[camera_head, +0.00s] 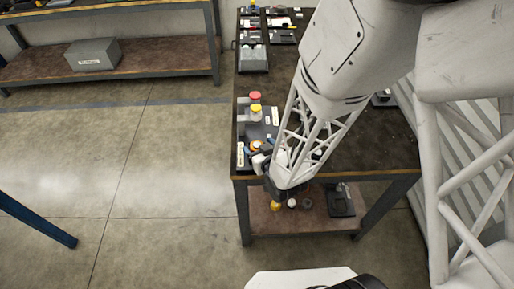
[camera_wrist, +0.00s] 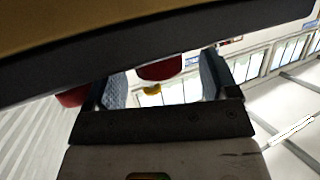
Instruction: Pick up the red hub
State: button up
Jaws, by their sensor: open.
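A red round-topped part (camera_head: 255,96), which looks like the red hub, stands at the left edge of the dark workbench, just behind a yellow-topped part (camera_head: 256,108). In the wrist view, a red part (camera_wrist: 160,68) shows between the finger outlines, partly cut off by a dark slab, and another red part (camera_wrist: 75,97) shows by the left finger. I cannot tell which one is the hub. My gripper (camera_wrist: 163,82) is open, with nothing clasped between its fingers. In the head view it is mostly hidden by my arm, low near the workbench's front-left corner.
The workbench (camera_head: 370,150) has bare top on the right. Small parts and a grey panel (camera_head: 270,120) crowd its left side. A tray (camera_head: 253,58) lies farther back. A lower shelf (camera_head: 265,225) holds small parts. A close yellow-and-dark slab (camera_wrist: 130,50) crosses the wrist view.

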dwell(0.5)
jog(key=c, duration=1.1)
jog(key=shift+o, duration=0.2)
jog(key=shift+r, duration=0.15)
jog(key=shift+r, duration=1.7)
jog(key=s+a+f+v, duration=0.1)
jog(key=f+v, duration=0.2)
jog(key=v, duration=1.2)
jog(key=shift+s, duration=0.5)
jog(key=shift+s, duration=0.1)
